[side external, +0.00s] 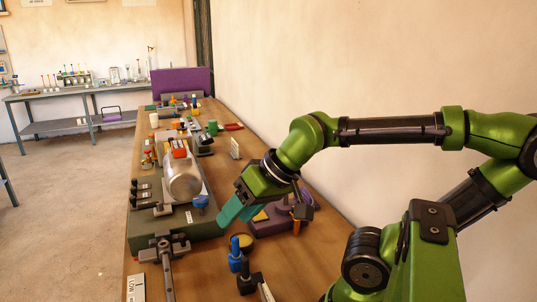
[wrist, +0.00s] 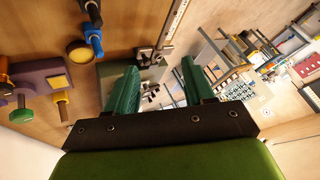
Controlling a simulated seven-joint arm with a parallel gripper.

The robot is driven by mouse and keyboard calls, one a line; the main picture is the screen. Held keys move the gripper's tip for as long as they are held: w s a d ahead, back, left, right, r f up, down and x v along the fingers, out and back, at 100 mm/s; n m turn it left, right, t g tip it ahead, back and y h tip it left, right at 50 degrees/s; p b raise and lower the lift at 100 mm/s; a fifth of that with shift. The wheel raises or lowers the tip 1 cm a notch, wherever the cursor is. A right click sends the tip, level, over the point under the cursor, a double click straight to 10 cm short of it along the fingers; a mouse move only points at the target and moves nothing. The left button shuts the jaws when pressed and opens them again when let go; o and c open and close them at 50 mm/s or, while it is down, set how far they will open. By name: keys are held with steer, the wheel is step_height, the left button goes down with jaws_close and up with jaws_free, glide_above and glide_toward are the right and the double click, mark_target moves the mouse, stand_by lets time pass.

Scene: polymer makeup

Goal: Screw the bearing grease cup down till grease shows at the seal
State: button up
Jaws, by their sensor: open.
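My gripper (side external: 237,208) is in the air above the bench, its two teal fingers apart with nothing between them. It also shows in the wrist view (wrist: 160,82). I cannot tell for certain which part is the grease cup. A blue knob (side external: 200,202) sits at the near end of the silver cylinder (side external: 183,178) on the green base (side external: 205,228), just left of my fingers. A round dish with a yellow top (side external: 243,241) lies on the bench below my gripper and shows in the wrist view (wrist: 80,51). No seal or grease can be made out.
A purple block (side external: 268,226) with yellow and orange parts stands right of my fingers, close to the wall. A blue-headed tool (side external: 235,255) and a black-headed tool (side external: 250,281) lie in front. A dark clamp-like fixture (side external: 165,250) is at front left. Many small items crowd the far bench.

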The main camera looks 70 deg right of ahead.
steer(key=shift+o, duration=0.3)
steer(key=shift+o, duration=0.8)
steer(key=shift+d, duration=0.15)
steer(key=w+d+m+g+h, duration=0.2)
steer(key=w+d+m+g, duration=0.15)
steer(key=d, duration=1.05)
steer(key=s+d+n+g, duration=0.2)
steer(key=s+d+n, duration=0.15)
steer(key=d, duration=0.45)
steer(key=s+d+n+g, duration=0.2)
steer(key=d+n, duration=0.2)
steer(key=d, duration=0.4)
steer(key=f, duration=1.6)
steer(key=shift+d, duration=0.2)
